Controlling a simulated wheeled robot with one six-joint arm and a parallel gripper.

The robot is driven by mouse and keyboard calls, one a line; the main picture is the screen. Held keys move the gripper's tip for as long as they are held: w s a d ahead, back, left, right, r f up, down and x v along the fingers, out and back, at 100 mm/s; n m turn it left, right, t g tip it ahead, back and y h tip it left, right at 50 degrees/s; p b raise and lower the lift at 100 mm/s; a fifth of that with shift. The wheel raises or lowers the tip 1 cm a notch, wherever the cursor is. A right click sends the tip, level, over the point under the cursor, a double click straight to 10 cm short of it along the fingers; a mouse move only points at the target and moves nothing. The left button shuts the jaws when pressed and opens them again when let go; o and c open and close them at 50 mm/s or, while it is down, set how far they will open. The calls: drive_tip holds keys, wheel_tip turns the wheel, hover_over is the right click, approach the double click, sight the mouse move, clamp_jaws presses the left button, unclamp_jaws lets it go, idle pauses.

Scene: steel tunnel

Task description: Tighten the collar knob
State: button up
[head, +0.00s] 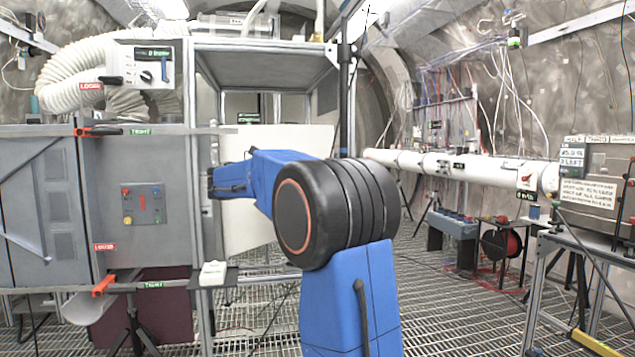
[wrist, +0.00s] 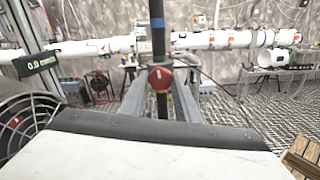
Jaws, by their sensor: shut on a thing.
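In the wrist view a red collar knob (wrist: 160,78) sits on a dark upright pole (wrist: 158,35), below a blue band on the pole. My gripper (wrist: 161,88) has its two grey fingers reaching forward to either side of the knob and is shut on it. The pole runs on below the knob between the fingers. In the head view a dark upright pole (head: 346,95) stands behind my blue arm. My gripper and the knob are not visible there; my arm's black joint covers the area around the pole's lower part.
A grey cabinet (head: 140,215) with LOOSE and TIGHT labels and red handles stands left. A long white pipe (head: 460,166) crosses at right. In the wrist view a fan (wrist: 25,120) is close at left and a wooden crate (wrist: 304,155) at lower right. Grating floor lies open at right.

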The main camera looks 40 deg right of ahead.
drive_tip(key=m, duration=1)
drive_tip(key=shift+w+m, duration=0.1)
drive_tip(key=shift+m, duration=0.2)
idle(0.5)
drive_tip(key=o, duration=1)
drive_tip(key=shift+o, duration=0.2)
drive_tip(key=shift+a, duration=0.1)
